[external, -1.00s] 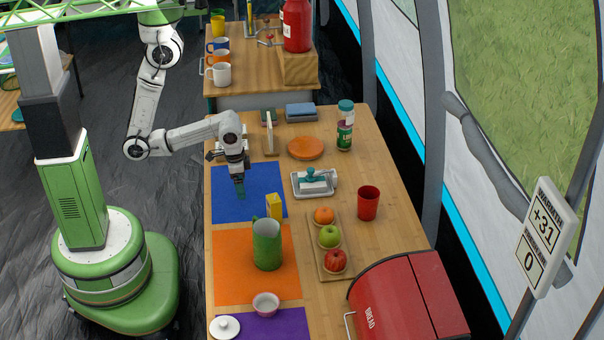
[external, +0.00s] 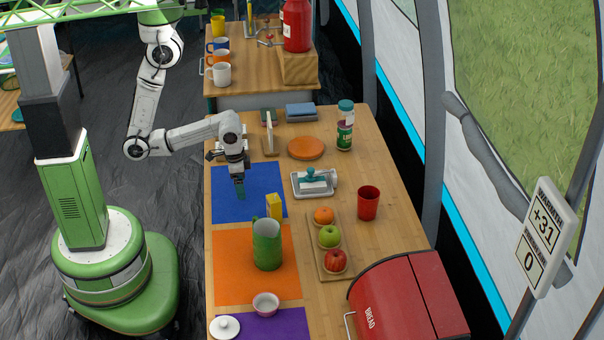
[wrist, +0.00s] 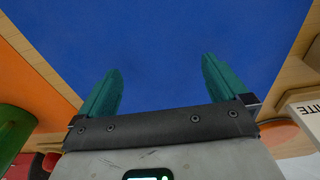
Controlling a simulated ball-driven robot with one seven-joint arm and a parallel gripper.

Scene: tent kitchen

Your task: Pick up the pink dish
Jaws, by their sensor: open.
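The pink dish (external: 265,304) is a small round bowl with a pale rim. It stands near the front of the table in the external view, by the border of the orange mat (external: 232,270) and the purple mat (external: 285,325). My gripper (external: 239,192) points down over the blue mat (external: 265,178), well behind the dish. In the wrist view my gripper (wrist: 161,68) has its two teal fingers spread, with only the blue mat (wrist: 165,35) between them. I cannot make out the dish in the wrist view.
A green pitcher (external: 267,246) and a yellow box (external: 274,206) stand between my gripper and the dish. A white lid (external: 225,326) lies left of the dish. A red bread box (external: 410,300) and a fruit tray (external: 318,262) are to the right.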

